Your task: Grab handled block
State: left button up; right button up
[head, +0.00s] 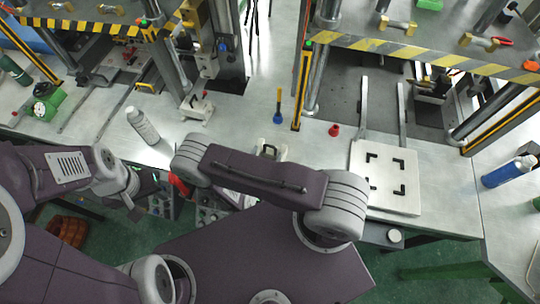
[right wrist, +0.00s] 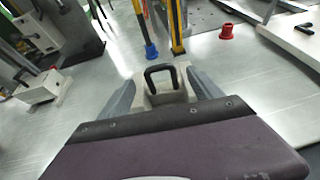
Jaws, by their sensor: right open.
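A pale handled block (right wrist: 169,98) with an upright black loop handle stands on the metal table in the right wrist view. My right gripper (right wrist: 163,88) is open, with one grey finger on each side of this block; whether they touch it I cannot tell. In the head view the block (head: 268,151) shows only partly behind my right arm, which hides most of the right gripper. A second pale block with a dark handle (head: 197,107) stands further left, and in the right wrist view (right wrist: 42,88). My left gripper (head: 131,198) is at the left, its jaws unclear.
A white bottle (head: 142,125) stands left of the second block. A blue-and-yellow tool (head: 279,105) and a red cap (head: 334,130) are beyond my right gripper. A white plate with black corner marks (head: 387,177) lies at right. Press posts (head: 303,85) stand behind.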

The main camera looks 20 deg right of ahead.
aim_at(270, 146)
jog(key=b+x, duration=0.1)
jog(key=x, duration=0.3)
jog(key=shift+w+d+r, duration=0.1)
jog(key=shift+r, duration=0.05)
jog(key=shift+w+d, duration=0.2)
jog(key=shift+s+a+r, duration=0.1)
jog(key=shift+s+a, duration=0.05)
jog(key=shift+a, duration=0.05)
jog(key=c, duration=1.1)
grip_shut()
